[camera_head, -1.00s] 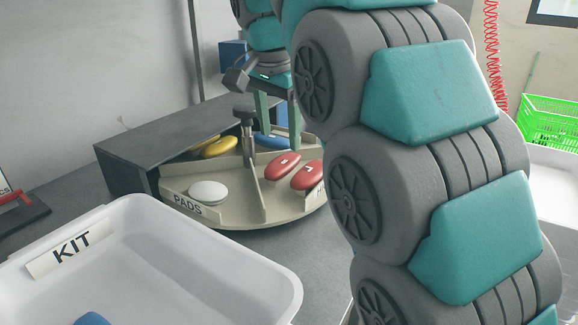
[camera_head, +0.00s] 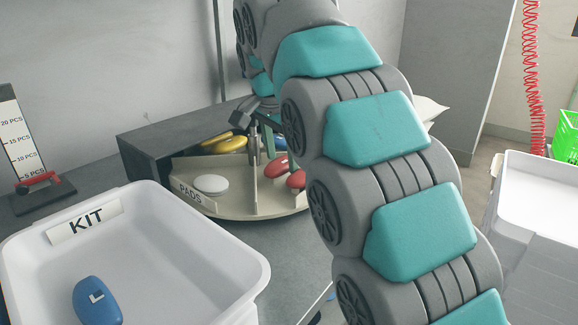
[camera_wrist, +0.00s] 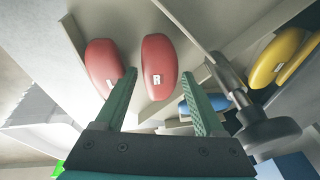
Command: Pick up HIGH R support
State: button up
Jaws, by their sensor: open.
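Two red supports lie side by side in one carousel compartment. In the wrist view the one marked R (camera_wrist: 158,48) lies ahead of my gripper (camera_wrist: 160,72), in line with the gap between the fingers. The other red support (camera_wrist: 104,62) is left of it, beyond the left finger; its letter is hard to read. My gripper is open and empty.
The carousel (camera_head: 235,208) has dividers and a central knob (camera_wrist: 268,130) close to the right finger. Yellow pieces (camera_head: 229,144), a white pad (camera_head: 211,184) and a blue piece (camera_wrist: 205,103) lie in other compartments. The KIT tray (camera_head: 250,270) holds a blue L piece (camera_head: 96,301).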

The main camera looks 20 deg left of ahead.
jog(key=c, duration=1.1)
